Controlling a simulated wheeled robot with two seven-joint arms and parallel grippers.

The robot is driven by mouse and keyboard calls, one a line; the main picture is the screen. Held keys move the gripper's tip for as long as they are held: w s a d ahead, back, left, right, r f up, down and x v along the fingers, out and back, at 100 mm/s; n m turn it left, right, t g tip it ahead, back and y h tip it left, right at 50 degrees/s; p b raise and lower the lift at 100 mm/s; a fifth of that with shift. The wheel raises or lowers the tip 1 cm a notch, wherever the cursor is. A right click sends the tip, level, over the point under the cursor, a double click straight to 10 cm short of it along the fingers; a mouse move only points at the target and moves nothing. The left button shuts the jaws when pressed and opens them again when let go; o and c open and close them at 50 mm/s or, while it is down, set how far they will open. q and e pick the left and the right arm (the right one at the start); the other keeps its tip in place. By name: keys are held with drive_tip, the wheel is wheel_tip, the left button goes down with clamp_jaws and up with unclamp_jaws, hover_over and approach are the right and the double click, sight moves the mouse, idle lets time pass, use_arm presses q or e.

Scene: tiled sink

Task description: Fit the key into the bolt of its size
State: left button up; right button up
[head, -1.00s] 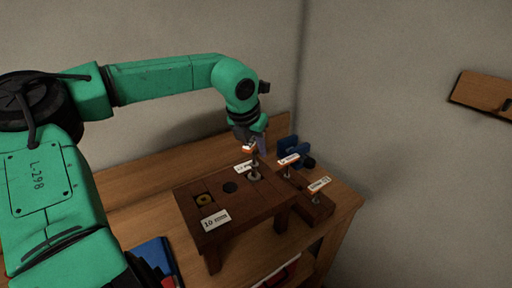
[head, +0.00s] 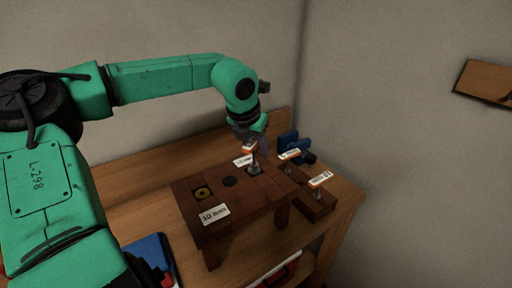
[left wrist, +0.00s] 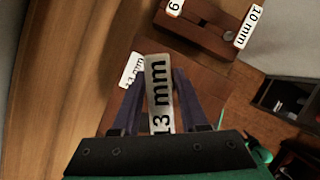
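My left gripper (head: 250,143) is shut on a key whose white tag (left wrist: 158,95) reads 13 mm in the left wrist view. In the head view the key's shaft (head: 255,162) points down at the right-hand hole of the dark wooden stand (head: 245,212). Its lower end is at that hole; I cannot tell how deep it sits. A label partly reading 13 mm (left wrist: 132,70) lies beside this hole. The stand's left hole holds a yellowish bolt (head: 202,193) beside a 10 mm label (head: 214,215). The middle hole (head: 229,181) looks dark. My right gripper is not in view.
A low wooden rack (head: 312,203) right of the stand holds two more tagged keys; the left wrist view shows tags reading 9 and 10 mm (left wrist: 250,27). A blue vise-like object (head: 291,147) stands behind. A blue item (head: 149,254) lies at front left.

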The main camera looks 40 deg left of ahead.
use_arm(q)
drive_tip(key=shift+o, duration=0.6)
drive_tip(key=shift+r, duration=0.3)
drive_tip(key=b+v, duration=0.2)
drive_tip(key=v, duration=1.2)
drive_tip(key=shift+s, duration=0.15)
